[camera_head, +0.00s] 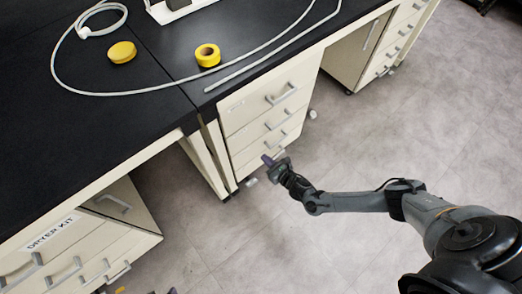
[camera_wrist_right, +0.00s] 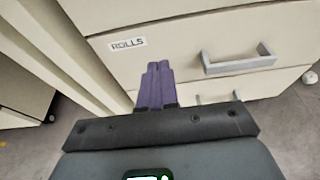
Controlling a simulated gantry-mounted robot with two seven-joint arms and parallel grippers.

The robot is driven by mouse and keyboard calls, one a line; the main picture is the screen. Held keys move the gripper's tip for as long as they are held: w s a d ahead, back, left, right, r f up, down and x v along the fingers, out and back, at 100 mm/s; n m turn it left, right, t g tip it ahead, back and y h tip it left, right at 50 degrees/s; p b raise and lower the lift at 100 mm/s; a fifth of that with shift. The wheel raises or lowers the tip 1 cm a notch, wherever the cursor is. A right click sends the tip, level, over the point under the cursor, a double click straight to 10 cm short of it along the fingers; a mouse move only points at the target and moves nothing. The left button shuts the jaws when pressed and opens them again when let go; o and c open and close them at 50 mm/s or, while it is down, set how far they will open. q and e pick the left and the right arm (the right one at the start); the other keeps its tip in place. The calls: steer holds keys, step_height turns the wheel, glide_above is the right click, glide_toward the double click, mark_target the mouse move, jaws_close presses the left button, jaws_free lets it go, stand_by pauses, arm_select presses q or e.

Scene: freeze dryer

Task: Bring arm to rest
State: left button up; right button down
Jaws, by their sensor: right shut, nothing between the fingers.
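My right arm comes in from the lower right in the head view. Its gripper (camera_head: 270,161) hangs over the floor in front of the cream drawer unit (camera_head: 262,118), below the worktop's height. In the right wrist view its purple fingers (camera_wrist_right: 157,86) are together, shut and empty. They point at the drawer front with the "ROLLS" label (camera_wrist_right: 128,43); I cannot tell the exact gap. Only small dark bits show at the bottom edge of the head view, perhaps part of my left gripper; its jaws cannot be made out.
The black worktop (camera_head: 60,150) carries a yellow tape roll (camera_head: 207,55), a round yellow lid (camera_head: 122,52) and a long pale hose (camera_head: 130,94). A drawer unit labelled "DRYER KIT" (camera_head: 50,233) stands at lower left. The grey floor (camera_head: 400,120) is open to the right.

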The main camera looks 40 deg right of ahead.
steer(key=a+p+v, duration=0.2)
steer(key=p+v, duration=0.6)
steer(key=v, duration=0.4)
steer(key=s+a+r+m+g+h+p, duration=0.1)
steer(key=s+a+r+m+p, duration=0.1)
steer(key=a+r+m+p, duration=0.5)
steer(key=s+a+r+m+g+p, duration=0.2)
steer(key=a+r+m+p, duration=0.15)
steer(key=r, duration=0.55)
step_height(320, 180, up, 20)
steer(key=d+m+g+p, duration=0.35)
steer(key=m+p, duration=0.35)
steer(key=m, duration=0.6)
steer(key=s+d+r+m+g, duration=0.2)
steer(key=s+r+m+g, duration=0.25)
steer(key=s+m, duration=0.4)
step_height(320, 180, up, 39)
steer(key=w+m+p, duration=0.1)
steer(key=m+p, duration=0.1)
steer(key=p, duration=3.6)
steer(key=shift+w+a+f+m, duration=0.2)
steer(key=shift+w+m, duration=0.15)
steer(key=shift+m, duration=0.05)
